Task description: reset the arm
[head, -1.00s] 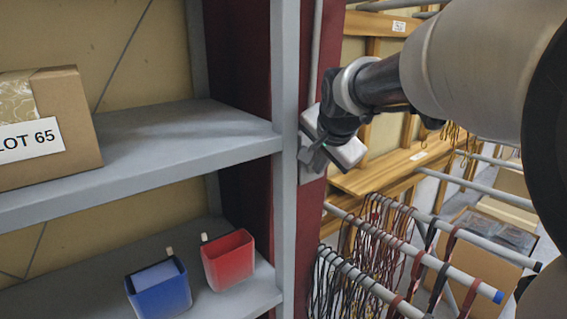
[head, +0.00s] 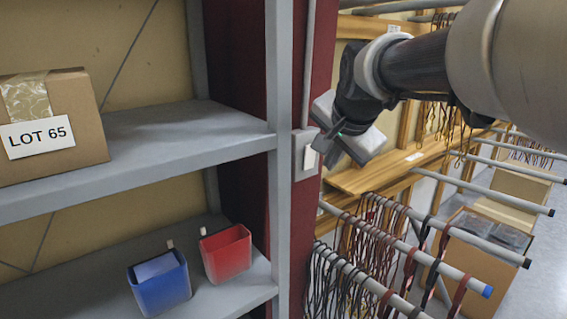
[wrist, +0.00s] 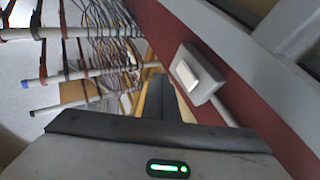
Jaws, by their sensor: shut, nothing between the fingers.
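My gripper (head: 332,150) is in the head view, in front of the dark red post, just right of the shelf's grey upright. Its fingers are closed together with nothing between them. In the wrist view the dark fingers (wrist: 160,98) show at the middle, held together, beside a white wall switch (wrist: 188,74). The switch also shows in the head view (head: 307,154), close to the fingertips. I cannot tell whether they touch it.
A grey shelf (head: 190,160) at left holds a cardboard box marked LOT 65 (head: 70,105). Below stand a blue bin (head: 160,290) and a red bin (head: 226,256). Rails with hanging cords (head: 400,245) fill the right. A cardboard box (head: 462,262) stands behind them.

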